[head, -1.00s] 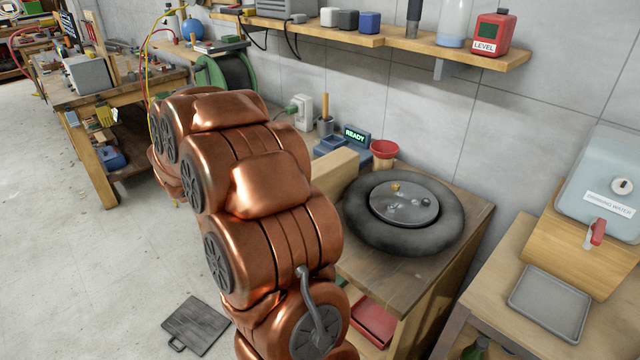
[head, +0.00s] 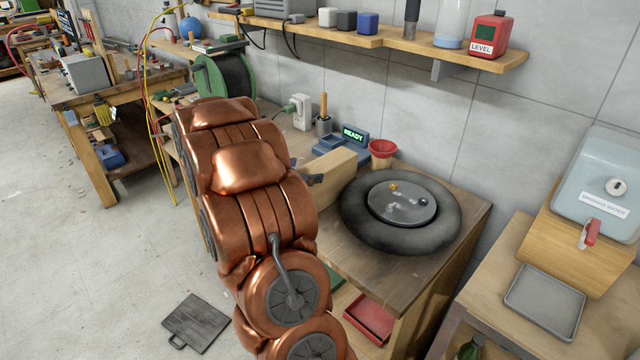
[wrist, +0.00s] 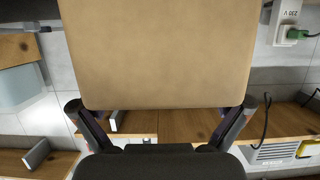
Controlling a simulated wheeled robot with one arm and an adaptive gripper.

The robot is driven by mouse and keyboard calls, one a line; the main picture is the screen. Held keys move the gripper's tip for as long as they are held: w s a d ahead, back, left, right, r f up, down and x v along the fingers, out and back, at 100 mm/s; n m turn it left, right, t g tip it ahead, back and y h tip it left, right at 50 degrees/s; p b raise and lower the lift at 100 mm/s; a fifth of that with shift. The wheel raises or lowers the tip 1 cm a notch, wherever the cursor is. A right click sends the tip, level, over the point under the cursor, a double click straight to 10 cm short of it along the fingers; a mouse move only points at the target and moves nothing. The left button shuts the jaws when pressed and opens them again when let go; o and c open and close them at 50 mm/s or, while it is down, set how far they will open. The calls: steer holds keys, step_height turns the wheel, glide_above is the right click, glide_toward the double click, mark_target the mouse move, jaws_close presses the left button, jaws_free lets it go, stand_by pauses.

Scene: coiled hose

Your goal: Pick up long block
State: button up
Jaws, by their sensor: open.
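The long block (head: 324,182) is plain tan and stands on the wooden bench top, left of the black ring, in the head view. In the wrist view the block (wrist: 158,50) is very close and fills the upper middle. My gripper (wrist: 168,106) is open, with one finger near each side of the block's near edge. In the head view, part of my gripper (head: 308,178) shows at the block's left end; my copper arm hides the rest. I cannot tell whether the fingers touch the block.
The black ring (head: 360,230) with a grey disc lies right of the block. A red funnel (head: 382,149), a READY display box (head: 354,135) and a cup with a wooden handle (head: 323,124) stand behind it. A wall shelf (head: 400,38) runs above the bench.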

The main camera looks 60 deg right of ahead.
mark_target(316, 167)
steer(key=shift+p+x, duration=0.55)
steer(key=shift+x, duration=1.5)
steer(key=shift+w+r, duration=0.1)
steer(key=shift+r, duration=0.05)
steer(key=shift+c, duration=0.3)
steer(key=shift+d, duration=0.1)
steer(key=c, duration=1.8)
